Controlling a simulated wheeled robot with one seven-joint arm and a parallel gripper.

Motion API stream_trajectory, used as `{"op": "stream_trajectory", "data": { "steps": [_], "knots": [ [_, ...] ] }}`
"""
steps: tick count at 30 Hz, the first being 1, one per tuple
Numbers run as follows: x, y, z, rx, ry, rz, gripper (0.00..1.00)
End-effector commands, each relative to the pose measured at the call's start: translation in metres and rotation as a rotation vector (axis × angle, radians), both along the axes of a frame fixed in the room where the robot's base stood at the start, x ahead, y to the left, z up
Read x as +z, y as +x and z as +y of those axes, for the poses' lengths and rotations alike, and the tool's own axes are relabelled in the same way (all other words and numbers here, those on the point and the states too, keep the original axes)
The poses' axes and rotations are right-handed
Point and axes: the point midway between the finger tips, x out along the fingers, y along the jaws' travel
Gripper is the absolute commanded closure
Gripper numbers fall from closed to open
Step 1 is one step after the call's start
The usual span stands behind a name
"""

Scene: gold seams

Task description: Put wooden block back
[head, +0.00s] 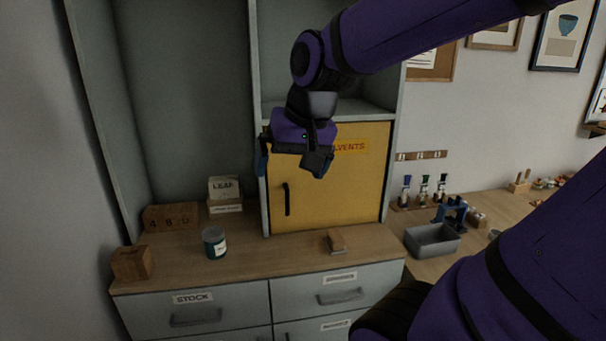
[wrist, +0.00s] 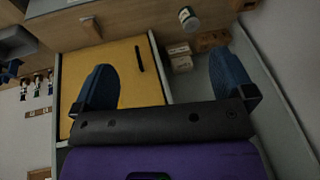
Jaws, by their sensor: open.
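A wooden cube (head: 131,263) sits at the left front corner of the counter. A row of wooden blocks marked with digits (head: 172,217) stands behind it and also shows in the wrist view (wrist: 212,40). A small brown block-like piece with a pale lower edge (head: 336,241) lies on the counter before the yellow cabinet. I cannot tell which of these is the task's block. My gripper (head: 290,163) is open and empty, raised in front of the yellow cabinet door. Its two blue fingers stand wide apart in the wrist view (wrist: 165,78).
The yellow solvents cabinet (head: 340,190) is shut, with a black handle. A jar (head: 214,243) and a card box marked LEAF (head: 225,194) stand on the counter. A grey bin (head: 432,240) is on the lower bench at right. Drawers below are shut.

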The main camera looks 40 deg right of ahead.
Motion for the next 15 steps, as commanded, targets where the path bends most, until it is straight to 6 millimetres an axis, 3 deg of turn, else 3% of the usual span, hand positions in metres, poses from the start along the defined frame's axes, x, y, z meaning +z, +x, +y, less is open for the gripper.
{"op": "stream_trajectory", "data": {
  "steps": [6,15],
  "knots": [
    [0.014,-0.049,0.028,0.267,-0.142,-0.080,0.00],
    [0.016,-0.071,0.038,0.391,-0.221,-0.112,0.00]
  ]
}}
